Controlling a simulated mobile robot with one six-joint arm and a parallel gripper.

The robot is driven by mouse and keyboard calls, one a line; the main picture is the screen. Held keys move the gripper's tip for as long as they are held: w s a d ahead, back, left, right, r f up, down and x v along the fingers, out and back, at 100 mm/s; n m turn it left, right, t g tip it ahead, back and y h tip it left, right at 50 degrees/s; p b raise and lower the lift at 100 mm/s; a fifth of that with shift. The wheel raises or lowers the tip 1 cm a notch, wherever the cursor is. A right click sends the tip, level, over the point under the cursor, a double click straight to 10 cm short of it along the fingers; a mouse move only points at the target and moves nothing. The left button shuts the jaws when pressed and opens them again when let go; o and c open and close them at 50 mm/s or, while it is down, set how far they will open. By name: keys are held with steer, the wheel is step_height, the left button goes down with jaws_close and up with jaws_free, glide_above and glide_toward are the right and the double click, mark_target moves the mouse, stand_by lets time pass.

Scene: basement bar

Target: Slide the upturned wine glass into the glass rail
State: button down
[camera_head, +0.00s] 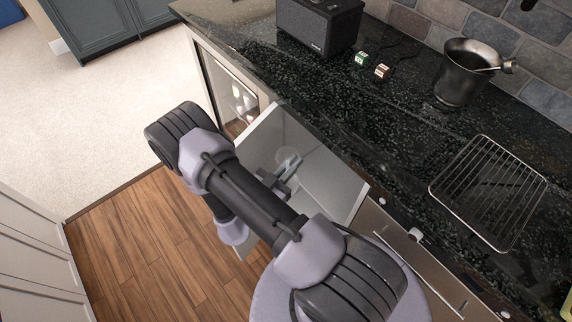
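My gripper (282,183) is partly hidden behind my own arm, in front of a pale open panel or drawer below the counter. A faint, clear round shape (289,158) shows at its far end and may be the wine glass. I cannot tell whether the fingers are closed on it or apart from it. No glass rail can be made out.
The black stone counter (400,140) holds a dark speaker (318,24), two small cubes, green (361,59) and brown (382,71), a metal bucket (461,76) and a wire rack (487,190). A glass-fronted cabinet (229,88) with pale items stands left of the panel. Wood floor (135,245) is clear.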

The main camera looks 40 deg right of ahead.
steer(key=s+b+x, duration=0.1)
steer(key=s+x, duration=0.1)
steer(key=x, duration=0.9)
steer(key=s+d+b+x, duration=0.1)
steer(key=s+x, duration=0.1)
steer(key=x, duration=1)
steer(key=shift+s+d, duration=0.2)
steer(key=shift+d, duration=0.15)
steer(key=shift+f, duration=0.1)
steer(key=shift+f+b, duration=0.4)
steer(key=shift+b, duration=0.4)
steer(key=c, duration=1.4)
jaws_free()
steer(key=shift+c, duration=0.2)
steer(key=p+v, duration=0.4)
steer(key=v, duration=1.3)
steer(key=shift+s+a, duration=0.2)
steer(key=shift+a, duration=0.05)
